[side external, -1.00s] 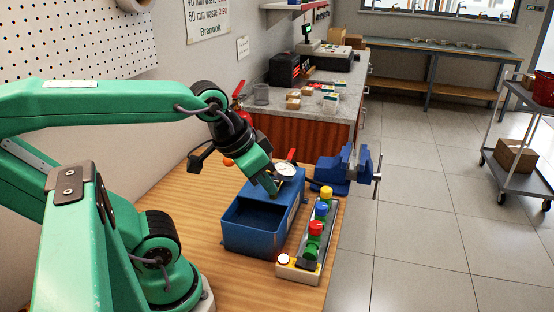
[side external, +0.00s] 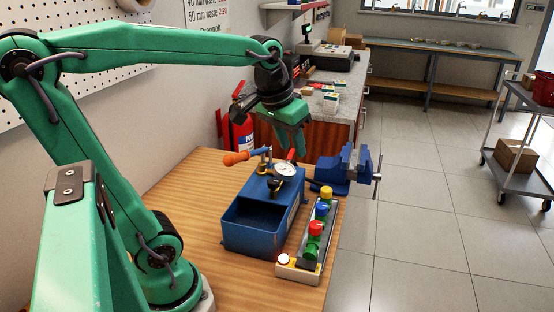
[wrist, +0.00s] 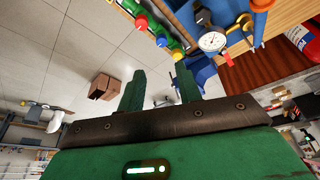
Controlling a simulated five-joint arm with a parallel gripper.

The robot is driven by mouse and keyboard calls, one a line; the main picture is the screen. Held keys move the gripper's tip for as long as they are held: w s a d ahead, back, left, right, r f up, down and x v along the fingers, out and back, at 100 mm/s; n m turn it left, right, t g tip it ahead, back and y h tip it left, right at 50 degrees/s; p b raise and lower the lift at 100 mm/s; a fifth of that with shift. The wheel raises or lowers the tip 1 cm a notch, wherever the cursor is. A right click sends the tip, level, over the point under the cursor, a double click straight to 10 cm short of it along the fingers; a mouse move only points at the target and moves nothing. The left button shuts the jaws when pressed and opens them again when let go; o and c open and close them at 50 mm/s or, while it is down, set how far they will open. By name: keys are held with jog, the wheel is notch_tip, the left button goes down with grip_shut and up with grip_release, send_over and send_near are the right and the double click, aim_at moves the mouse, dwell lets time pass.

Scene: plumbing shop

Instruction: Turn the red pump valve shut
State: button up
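The blue test pump (side external: 262,215) stands on the wooden bench, with an open trough at the near end. Its white-faced gauge (side external: 285,170) and small red valve lever (side external: 291,155) are at the far end. In the wrist view the gauge (wrist: 212,41) and red lever (wrist: 228,59) show at the upper right. My gripper (side external: 295,150) hangs fingers-down close to the red lever in the side view, partly overlapping it; I cannot tell whether they touch. In the wrist view my gripper (wrist: 160,76) shows two green fingers apart, with nothing between them.
The pump's orange-ended handle (side external: 236,158) sticks out left. A rack of coloured knobs (side external: 314,240) stands right of the pump, and a blue vise (side external: 340,168) stands beyond. A red extinguisher (side external: 242,140) is behind the bench. The bench left of the pump is clear.

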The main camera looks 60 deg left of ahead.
jog(key=w+a+f+n+g, duration=0.1)
jog(key=w+a+n+g, duration=0.15)
jog(key=w+a, duration=0.75)
jog(key=n+g, duration=0.1)
jog(key=n, duration=0.3)
send_near(292, 151)
jog(key=shift+w+a+h, duration=0.15)
jog(key=shift+a+h, duration=0.15)
jog(key=shift+f, duration=0.2)
jog(key=shift+f, duration=3.8)
grip_shut()
